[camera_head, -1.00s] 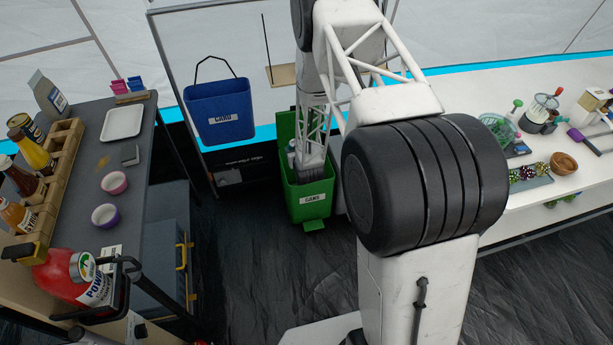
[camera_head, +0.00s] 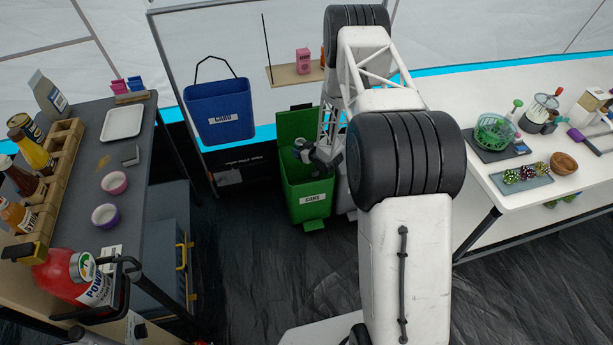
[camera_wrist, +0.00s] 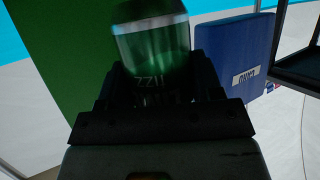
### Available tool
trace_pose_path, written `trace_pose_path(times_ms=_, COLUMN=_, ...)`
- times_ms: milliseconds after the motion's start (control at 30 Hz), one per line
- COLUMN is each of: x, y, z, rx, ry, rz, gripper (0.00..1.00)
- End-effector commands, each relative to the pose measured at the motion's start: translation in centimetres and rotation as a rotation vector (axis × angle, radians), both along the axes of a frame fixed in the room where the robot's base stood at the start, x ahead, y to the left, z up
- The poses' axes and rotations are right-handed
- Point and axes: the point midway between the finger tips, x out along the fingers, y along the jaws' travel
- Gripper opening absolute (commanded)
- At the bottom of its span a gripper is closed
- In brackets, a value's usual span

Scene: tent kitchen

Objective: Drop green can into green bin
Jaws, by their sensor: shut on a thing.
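The green bin (camera_head: 308,205) with a CANS label stands on the floor in the middle of the head view. Its lid (camera_head: 297,124) is up at the back. My gripper (camera_head: 302,150) is at the bin's mouth. In the wrist view my gripper (camera_wrist: 155,85) is shut on the green can (camera_wrist: 153,42), whose pale metal end points away from my wrist. I cannot make out the can in the head view. A green surface (camera_wrist: 60,70), seemingly part of the bin, fills the left of the wrist view.
A blue bin (camera_head: 220,110) hangs left of the green bin and also shows in the wrist view (camera_wrist: 230,50). A grey shelf (camera_head: 125,160) with bottles and cups stands at left. A white counter (camera_head: 540,85) with kitchenware is at right. Dark floor (camera_head: 245,270) is clear in front.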

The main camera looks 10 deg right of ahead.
Motion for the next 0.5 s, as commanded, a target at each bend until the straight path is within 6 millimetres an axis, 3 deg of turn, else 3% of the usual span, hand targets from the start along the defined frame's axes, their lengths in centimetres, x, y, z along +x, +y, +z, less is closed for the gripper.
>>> trace_pose_path(times_ms=500, x=2.6, y=-4.2, z=-4.3, rx=-0.007, ry=0.004, rz=0.206, gripper=0.38)
